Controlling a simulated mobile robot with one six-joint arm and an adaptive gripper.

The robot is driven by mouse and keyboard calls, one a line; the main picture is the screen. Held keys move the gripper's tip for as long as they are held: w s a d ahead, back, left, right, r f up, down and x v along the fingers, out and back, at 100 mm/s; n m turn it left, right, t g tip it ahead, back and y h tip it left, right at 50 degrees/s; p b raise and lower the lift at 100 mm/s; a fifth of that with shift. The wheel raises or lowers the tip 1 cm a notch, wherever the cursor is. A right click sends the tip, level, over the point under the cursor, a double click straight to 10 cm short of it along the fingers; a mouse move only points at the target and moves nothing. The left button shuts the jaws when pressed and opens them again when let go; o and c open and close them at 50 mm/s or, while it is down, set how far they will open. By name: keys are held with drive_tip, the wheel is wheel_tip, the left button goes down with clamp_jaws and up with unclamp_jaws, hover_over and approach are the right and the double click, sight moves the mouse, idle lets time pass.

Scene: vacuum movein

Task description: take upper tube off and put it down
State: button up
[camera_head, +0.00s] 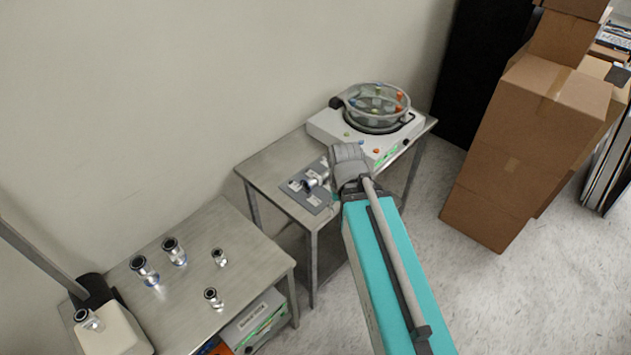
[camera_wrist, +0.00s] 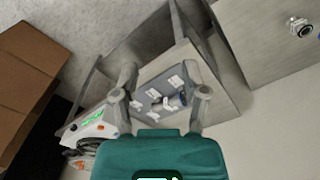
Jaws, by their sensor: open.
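A metal tube fitting (camera_head: 313,181) with a dark end is at the grey labelled plate (camera_head: 316,201) on the far table. In the wrist view the fitting (camera_wrist: 177,102) shows over the plate (camera_wrist: 147,96), between the finger lines; I cannot tell its height or contact. My gripper (camera_wrist: 160,94) is open, with a finger on each side and nothing clearly held. In the head view my wrist hides the fingertips. Another fitting (camera_head: 87,318) is on a white device (camera_head: 115,335) at the lower left. Which one is the upper tube is unclear.
Several metal fittings stand on the near table (camera_head: 197,306), among them one tall fitting (camera_head: 144,270). A white stirrer-like device (camera_head: 328,124) with a clear bowl (camera_head: 377,108) stands behind the plate. Cardboard boxes (camera_head: 540,130) are stacked at the right. The near table has bare areas.

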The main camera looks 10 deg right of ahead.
drive_tip(key=o, duration=0.3)
drive_tip(key=shift+w+a+f, duration=0.1)
drive_tip(key=shift+o, duration=0.8)
drive_tip(key=shift+w+f, duration=0.1)
drive_tip(key=shift+f, duration=0.05)
drive_tip(key=w+a+f+n+t+h+b, duration=0.2)
drive_tip(key=w+a+f+n+h+b, duration=0.2)
drive_tip(key=w+n+b, duration=0.3)
drive_tip(key=w+a+f+n+t+h+b, duration=0.2)
drive_tip(key=w+a+f+n+h+b, duration=0.1)
drive_tip(key=w+n+b, duration=0.5)
drive_tip(key=w+a+f+n+t+h+b, duration=0.1)
drive_tip(key=w+a+f+n+h+b, duration=0.3)
drive_tip(key=w+a+n+b, duration=0.2)
drive_tip(key=shift+w+f+n+t+h+b, duration=0.2)
drive_tip(key=shift+w+n+b, duration=0.3)
drive_tip(key=shift+n, duration=0.45)
drive_tip(key=shift+w+f+n+t+h+b, duration=0.1)
drive_tip(key=shift+w+n+t+h+b, duration=0.2)
drive_tip(key=shift+n+b, duration=0.5)
drive_tip(key=shift+w+a+r+n, duration=0.2)
drive_tip(key=shift+a+n, duration=0.05)
drive_tip(key=shift+n, duration=0.3)
drive_tip(key=shift+d+f, duration=0.1)
drive_tip(key=shift+d, duration=0.05)
